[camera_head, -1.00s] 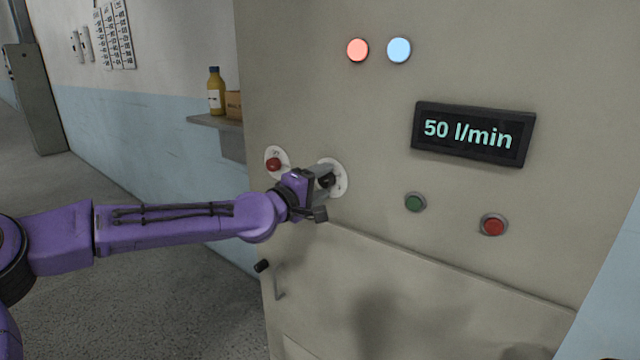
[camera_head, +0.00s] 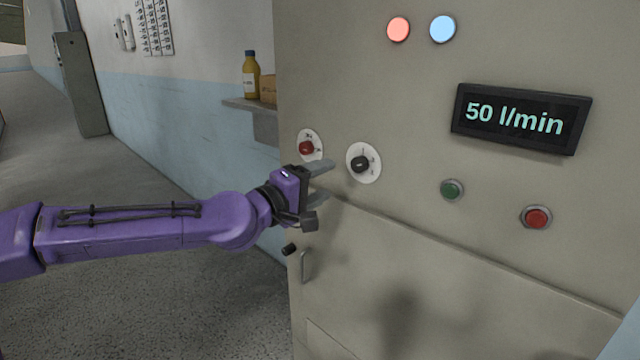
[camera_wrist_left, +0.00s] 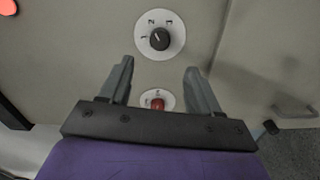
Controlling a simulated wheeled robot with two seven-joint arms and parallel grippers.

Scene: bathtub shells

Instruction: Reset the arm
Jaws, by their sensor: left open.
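My left gripper (camera_head: 323,182) is open and empty. In the head view it hovers in front of the panel, left of and below the black knob. The black knob (camera_head: 360,164) sits on a round white dial and is clear of the fingers. The red knob (camera_head: 306,148) on its own white dial is just above the gripper. In the left wrist view the gripper (camera_wrist_left: 158,70) has its fingers spread, with the black knob (camera_wrist_left: 160,39) beyond the tips and the red knob (camera_wrist_left: 157,103) showing between the fingers. My right gripper is not in view.
The grey cabinet panel carries a display (camera_head: 521,118) reading 50 l/min, a green button (camera_head: 452,189), a red button (camera_head: 536,217), a red lamp (camera_head: 398,29) and a blue lamp (camera_head: 442,29). A bottle (camera_head: 250,76) stands on a wall shelf. The floor at left is clear.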

